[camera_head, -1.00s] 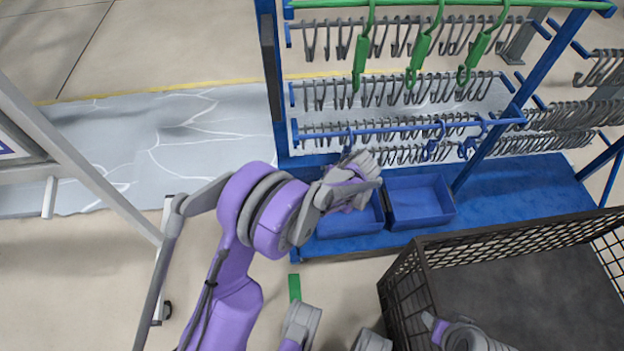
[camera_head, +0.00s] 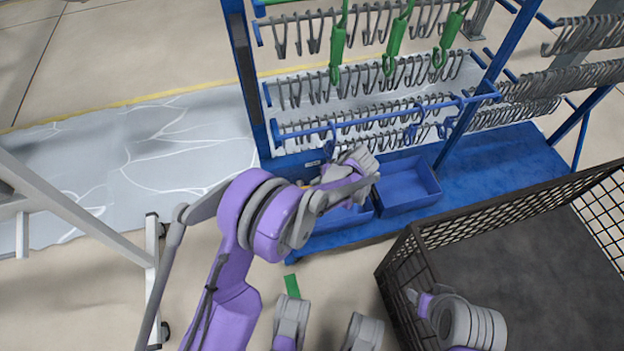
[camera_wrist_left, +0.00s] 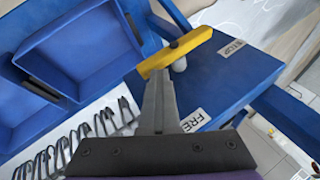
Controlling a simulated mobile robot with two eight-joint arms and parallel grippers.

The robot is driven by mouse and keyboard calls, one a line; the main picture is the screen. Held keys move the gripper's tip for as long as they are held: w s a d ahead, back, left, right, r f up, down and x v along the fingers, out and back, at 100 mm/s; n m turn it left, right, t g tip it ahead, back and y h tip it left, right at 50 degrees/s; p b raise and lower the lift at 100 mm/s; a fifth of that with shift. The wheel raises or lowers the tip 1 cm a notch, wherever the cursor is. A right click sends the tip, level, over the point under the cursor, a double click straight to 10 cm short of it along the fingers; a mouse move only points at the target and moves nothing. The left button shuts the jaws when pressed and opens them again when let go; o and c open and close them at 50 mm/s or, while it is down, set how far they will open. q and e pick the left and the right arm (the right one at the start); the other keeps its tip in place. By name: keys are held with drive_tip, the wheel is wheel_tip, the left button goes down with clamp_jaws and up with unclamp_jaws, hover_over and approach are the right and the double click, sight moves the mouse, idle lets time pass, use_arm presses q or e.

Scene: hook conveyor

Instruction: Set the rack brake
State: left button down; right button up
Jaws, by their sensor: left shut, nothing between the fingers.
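The rack brake shows in the left wrist view as a yellow lever (camera_wrist_left: 175,54) on a blue plate of the rack. A label reading STOP (camera_wrist_left: 232,48) is near the lever's right end. A label reading FREE (camera_wrist_left: 194,120) is below it. My left gripper (camera_wrist_left: 157,84) is shut and empty, its fingertips close to the lever's left part; I cannot tell whether they touch.
The blue rack (camera_head: 488,95) carries rows of grey hooks, with green hooks (camera_head: 394,50) hanging above. Blue bins (camera_head: 408,186) sit on its base. A dark mesh crate (camera_head: 500,245) stands at the right. A pale frame (camera_head: 75,212) stands at the left.

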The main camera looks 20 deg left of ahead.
use_arm(q)
drive_tip(key=shift+d+f, duration=0.3)
use_arm(e)
drive_tip(key=shift+s, duration=0.1)
